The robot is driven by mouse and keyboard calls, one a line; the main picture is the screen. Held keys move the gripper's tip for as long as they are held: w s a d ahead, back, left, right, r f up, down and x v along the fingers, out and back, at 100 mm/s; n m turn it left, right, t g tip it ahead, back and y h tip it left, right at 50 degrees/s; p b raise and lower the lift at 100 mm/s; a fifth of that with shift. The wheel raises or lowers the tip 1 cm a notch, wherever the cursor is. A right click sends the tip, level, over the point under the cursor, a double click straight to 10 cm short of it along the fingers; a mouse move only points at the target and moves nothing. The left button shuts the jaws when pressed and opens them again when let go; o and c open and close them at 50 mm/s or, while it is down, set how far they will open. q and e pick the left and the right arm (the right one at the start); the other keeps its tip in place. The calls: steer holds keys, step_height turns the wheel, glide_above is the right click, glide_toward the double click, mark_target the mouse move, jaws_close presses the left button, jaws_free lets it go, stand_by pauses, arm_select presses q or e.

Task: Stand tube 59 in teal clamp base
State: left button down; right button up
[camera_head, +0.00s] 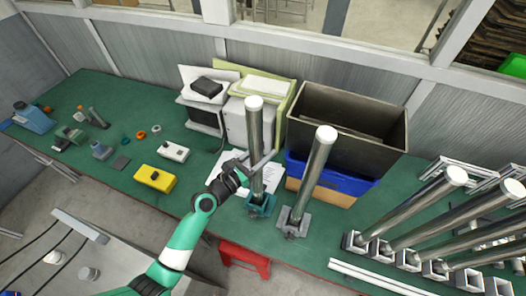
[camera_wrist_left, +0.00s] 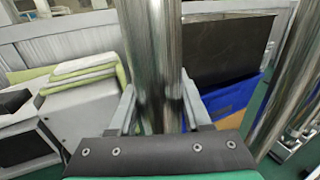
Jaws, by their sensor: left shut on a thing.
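A shiny metal tube with a pale top (camera_head: 254,130) is nearly upright over the teal clamp base (camera_head: 260,208). Its lower end meets the base in the picture; I cannot tell how deep it sits. No number is readable on it. My left gripper (camera_head: 256,165) is shut on this tube around its lower half. In the left wrist view the tube (camera_wrist_left: 150,50) stands between the two fingers (camera_wrist_left: 160,108). A second metal tube (camera_head: 317,160) leans slightly in a grey clamp base (camera_head: 292,220) to the right. My right gripper is not in view.
Several tilted tubes stand in square holders at the right, one tube (camera_head: 430,208) nearest. A dark open crate (camera_head: 350,120) and a blue bin (camera_head: 352,182) are behind the second tube. A yellow box (camera_head: 153,179) lies left on the green bench (camera_head: 118,180).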

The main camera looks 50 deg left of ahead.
arm_select(q)
steer(key=shift+f+b, duration=0.35)
steer(key=shift+f, duration=0.25)
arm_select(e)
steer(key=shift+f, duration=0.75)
arm_select(q)
steer(key=shift+p, duration=0.3)
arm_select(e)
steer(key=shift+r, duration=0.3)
arm_select(q)
steer(key=shift+f+b, duration=0.55)
steer(key=shift+f, duration=0.1)
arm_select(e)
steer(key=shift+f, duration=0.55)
arm_select(q)
steer(key=c, duration=0.6)
jaws_free()
steer(key=shift+f, duration=0.1)
